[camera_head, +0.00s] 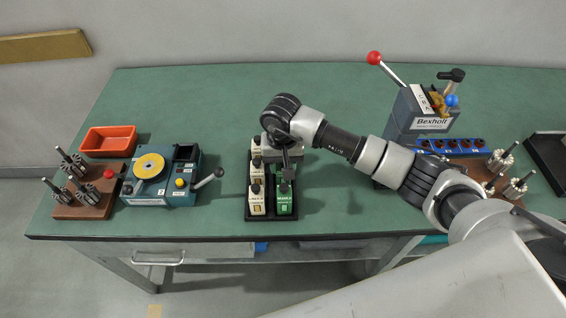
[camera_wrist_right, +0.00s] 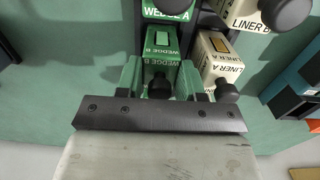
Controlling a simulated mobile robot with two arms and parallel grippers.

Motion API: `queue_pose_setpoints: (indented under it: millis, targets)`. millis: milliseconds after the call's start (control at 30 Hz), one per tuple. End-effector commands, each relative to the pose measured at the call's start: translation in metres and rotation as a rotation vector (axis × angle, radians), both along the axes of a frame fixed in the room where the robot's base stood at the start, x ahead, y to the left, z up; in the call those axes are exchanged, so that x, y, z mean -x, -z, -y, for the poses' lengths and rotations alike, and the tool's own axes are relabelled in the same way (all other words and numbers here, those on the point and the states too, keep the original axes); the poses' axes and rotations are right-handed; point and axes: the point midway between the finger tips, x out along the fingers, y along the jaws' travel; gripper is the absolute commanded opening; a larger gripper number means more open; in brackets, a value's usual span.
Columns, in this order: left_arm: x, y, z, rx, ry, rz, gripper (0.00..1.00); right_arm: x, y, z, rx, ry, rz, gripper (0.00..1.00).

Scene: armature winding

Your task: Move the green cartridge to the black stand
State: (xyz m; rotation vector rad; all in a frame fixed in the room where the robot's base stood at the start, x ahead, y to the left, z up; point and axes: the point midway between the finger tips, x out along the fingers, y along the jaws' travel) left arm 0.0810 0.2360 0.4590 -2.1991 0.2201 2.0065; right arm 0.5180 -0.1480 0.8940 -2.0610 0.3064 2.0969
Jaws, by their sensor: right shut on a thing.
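My right gripper (camera_head: 287,168) comes down over the back right of a black rack (camera_head: 271,216) of cartridges. In the right wrist view my right gripper (camera_wrist_right: 160,84) is shut on the green WEDGE B cartridge (camera_wrist_right: 161,42), around its dark knob. I cannot tell whether that cartridge is lifted. A second green cartridge, WEDGE A (camera_head: 285,204), stands in front of it and also shows in the wrist view (camera_wrist_right: 167,9). Cream LINER cartridges (camera_head: 257,204) stand in the left column. A black open tray (camera_head: 545,160) lies at the right edge; no other black stand is clear. My left gripper is not in view.
A blue winding device (camera_head: 160,186), an orange bin (camera_head: 109,141) and a brown block with metal parts (camera_head: 84,204) are on the left. A grey press (camera_head: 414,120) with a red-knobbed lever and a blue holder (camera_head: 450,146) are on the right. Green table (camera_head: 225,105) is clear behind the rack.

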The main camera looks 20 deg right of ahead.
Motion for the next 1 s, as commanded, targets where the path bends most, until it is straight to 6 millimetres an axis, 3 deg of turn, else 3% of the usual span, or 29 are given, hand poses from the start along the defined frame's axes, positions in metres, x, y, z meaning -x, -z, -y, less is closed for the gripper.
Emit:
queue_pose_setpoints:
  millis: [200,233,400,1000]
  targets:
    - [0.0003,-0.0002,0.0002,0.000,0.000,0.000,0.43,-0.0002,-0.0005,0.0000,0.000,0.000,0.000,0.02]
    - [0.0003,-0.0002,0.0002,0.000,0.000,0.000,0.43,-0.0002,-0.0005,0.0000,0.000,0.000,0.000,0.41]
    - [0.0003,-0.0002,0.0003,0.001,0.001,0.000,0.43,-0.0001,-0.0004,0.0000,0.000,0.000,0.000,0.67]
    - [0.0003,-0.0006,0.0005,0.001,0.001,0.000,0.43,0.0000,-0.0008,0.0001,0.000,0.000,0.000,0.67]
